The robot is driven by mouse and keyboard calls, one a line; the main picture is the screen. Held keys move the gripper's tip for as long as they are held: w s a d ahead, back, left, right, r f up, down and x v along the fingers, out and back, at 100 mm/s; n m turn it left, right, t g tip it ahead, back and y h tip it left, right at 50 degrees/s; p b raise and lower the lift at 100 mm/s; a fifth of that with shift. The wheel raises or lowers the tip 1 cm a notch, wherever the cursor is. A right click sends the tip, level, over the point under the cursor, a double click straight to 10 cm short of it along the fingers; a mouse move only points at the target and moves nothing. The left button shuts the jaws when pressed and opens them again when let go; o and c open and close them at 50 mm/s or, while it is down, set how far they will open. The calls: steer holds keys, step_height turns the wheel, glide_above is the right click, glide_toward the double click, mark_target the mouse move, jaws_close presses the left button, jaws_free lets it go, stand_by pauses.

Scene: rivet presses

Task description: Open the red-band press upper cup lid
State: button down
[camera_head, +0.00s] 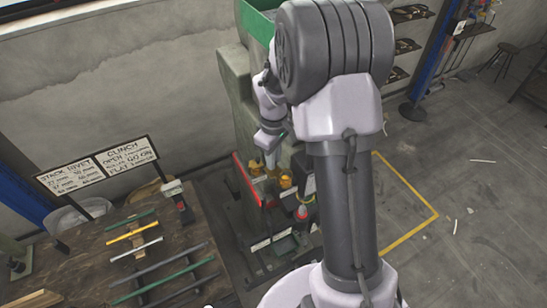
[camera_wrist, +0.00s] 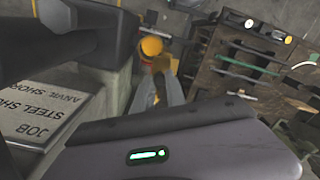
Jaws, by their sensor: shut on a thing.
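The green press (camera_head: 238,85) stands against the wall, partly hidden behind my arm. A red band (camera_head: 244,184) runs low along its front left. Small yellow-orange parts (camera_head: 286,182) sit near the red band. My gripper (camera_head: 270,160) reaches down among them. In the wrist view, my gripper's pale fingers (camera_wrist: 160,92) are shut on a yellow-orange part (camera_wrist: 152,47), whose rounded top shows beyond the fingertips. I cannot tell which edge of the cup lid this is, or how far the lid is raised.
A workbench (camera_head: 85,265) with coloured bars lies at left, with a "Stack rivet / Clinch" sign (camera_head: 98,165) behind it. In the wrist view, a lettered plate (camera_wrist: 50,118) is close at left and a dark bulky part (camera_wrist: 70,45) above it. The floor (camera_head: 460,180) at right is mostly clear.

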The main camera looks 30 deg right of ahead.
steer(key=c, duration=1.4)
jaws_free()
steer(key=shift+o, duration=0.2)
step_height(320, 180, up, 18)
steer(key=shift+f, duration=0.25)
steer(key=s+a+f+m+t+b, duration=0.2)
steer(key=s+a+f+m+b, duration=0.1)
steer(key=s+f+b, duration=0.4)
steer(key=s+a+f+m+t+y+b, duration=0.1)
steer(key=s+a+f+b, duration=0.5)
steer(key=f+b, duration=0.8)
steer(key=s+a+f+m+t+y+b, duration=0.1)
steer(key=s+a+f+m+b, duration=0.4)
steer(key=b, duration=0.9)
steer(key=s+f+m+t, duration=0.1)
steer(key=s+f, duration=0.2)
steer(key=f, duration=0.2)
steer(key=shift+s+f+t, duration=0.2)
steer(key=shift+s+t, duration=0.15)
steer(key=shift+t, duration=0.05)
